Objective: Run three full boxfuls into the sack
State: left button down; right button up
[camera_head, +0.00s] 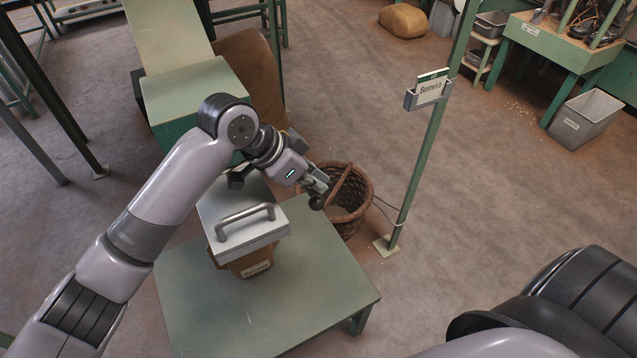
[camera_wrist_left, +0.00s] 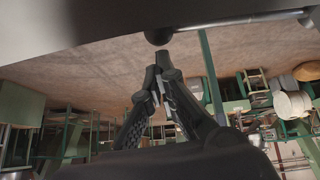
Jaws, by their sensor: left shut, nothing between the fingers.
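A grey metal box (camera_head: 240,238) with a bar handle (camera_head: 245,218) on top stands over the green table. Below it is a brown, labelled part (camera_head: 240,264); whether this is the sack I cannot tell. My left gripper (camera_head: 318,182) is shut and empty, above and right of the grey box. A dark ball knob (camera_head: 317,202) is close by the fingertips. In the left wrist view, the shut fingertips (camera_wrist_left: 166,68) point at the ball knob (camera_wrist_left: 158,36) on a grey rod; contact is unclear. My right gripper is out of view.
The green table (camera_head: 330,290) has free room in front. A wicker basket (camera_head: 362,190) stands behind it. A green post (camera_head: 425,150) carries a card holder (camera_head: 428,94). A green chute (camera_head: 175,45) rises behind my arm. A grey bin (camera_head: 585,118) stands far right.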

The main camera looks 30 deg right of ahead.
pick_arm(q)
jog(key=v, duration=1)
jog(key=shift+a+r, duration=0.25)
jog(key=shift+r, duration=0.05)
jog(key=shift+r, duration=0.1)
